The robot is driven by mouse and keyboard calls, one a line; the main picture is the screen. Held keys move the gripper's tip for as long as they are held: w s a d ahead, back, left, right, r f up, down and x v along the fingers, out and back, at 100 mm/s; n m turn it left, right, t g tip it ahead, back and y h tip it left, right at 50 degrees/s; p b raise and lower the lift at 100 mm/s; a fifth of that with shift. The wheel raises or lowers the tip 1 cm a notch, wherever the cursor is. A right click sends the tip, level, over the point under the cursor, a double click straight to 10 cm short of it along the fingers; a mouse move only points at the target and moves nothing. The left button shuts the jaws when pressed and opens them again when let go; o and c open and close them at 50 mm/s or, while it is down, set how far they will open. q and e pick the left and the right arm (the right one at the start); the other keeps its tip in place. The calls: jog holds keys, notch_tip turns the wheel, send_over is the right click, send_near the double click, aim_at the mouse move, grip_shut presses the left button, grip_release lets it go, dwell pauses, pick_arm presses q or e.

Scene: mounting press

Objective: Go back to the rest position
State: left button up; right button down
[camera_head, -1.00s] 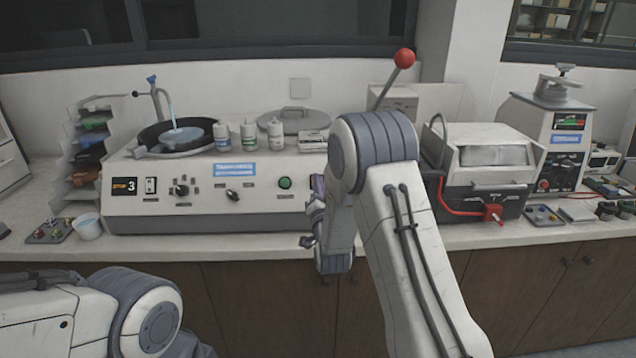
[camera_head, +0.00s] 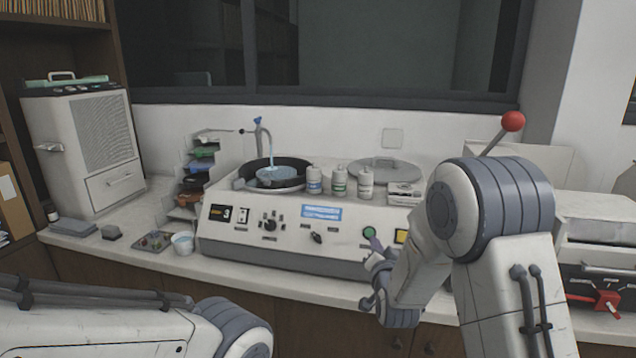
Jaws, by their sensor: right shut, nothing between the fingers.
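My right arm comes in from the lower right. Its gripper (camera_head: 376,272) is shut and empty, in front of the right part of the polishing machine (camera_head: 290,250), close to its front face below the green button (camera_head: 369,231). I cannot tell whether it touches the machine. My left arm lies low across the bottom left of the view. Its gripper is out of view.
Bottles (camera_head: 338,182) and a round lid (camera_head: 384,170) stand on the machine beside its wet bowl (camera_head: 274,177). A white cabinet (camera_head: 88,140) stands at the left. A small cup (camera_head: 183,243) sits near the counter edge. A red-handled press (camera_head: 607,303) is at the right.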

jog(key=s+a+f+n+g+y, duration=0.15)
jog(key=s+a+n+g, duration=0.3)
jog(key=s+a, duration=0.45)
jog(key=s+a+f+n+g+y, duration=0.1)
jog(key=s+a+n+g+y, duration=0.3)
jog(key=s+a, duration=0.45)
jog(key=s+d+n+g+h, duration=0.2)
jog(key=s+n+g, duration=0.1)
jog(key=s, duration=0.9)
jog(key=s+d+n+g+h+p, duration=0.1)
jog(key=s+d+n+g, duration=0.2)
jog(key=s, duration=0.9)
jog(key=shift+s+d+r+g+h, duration=0.15)
jog(key=shift+s+d+g+h, duration=0.2)
jog(key=shift+g, duration=0.8)
jog(key=shift+a, duration=0.1)
